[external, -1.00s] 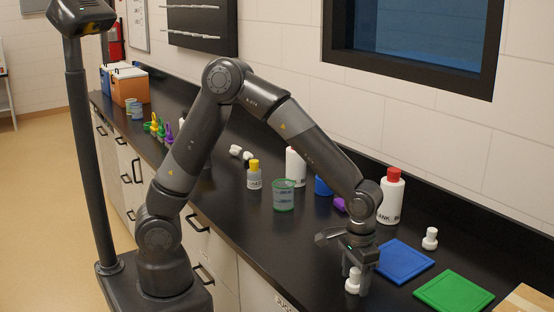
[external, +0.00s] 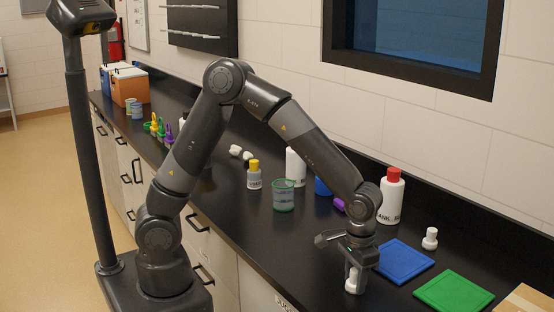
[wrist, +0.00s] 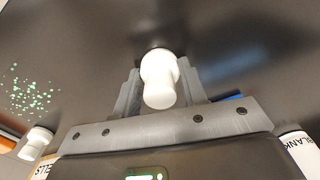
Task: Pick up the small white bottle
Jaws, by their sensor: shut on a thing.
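A small white bottle (external: 351,284) stands on the black counter near its front edge, under my wrist. My gripper (external: 354,275) points down with its fingers around the bottle and is shut on it. In the wrist view the small white bottle (wrist: 159,80) sits between the two fingers of my gripper (wrist: 160,88), its rounded top towards the camera. A second small white bottle (external: 430,239) stands upright behind the blue mat; I hold only the front one. I cannot tell whether the held bottle's base touches the counter.
A blue mat (external: 404,261) and a green mat (external: 453,293) lie to the right. A large white bottle with a red cap (external: 391,197) stands close behind my wrist. A green-rimmed beaker (external: 284,196) and a yellow-capped bottle (external: 254,175) stand to the left.

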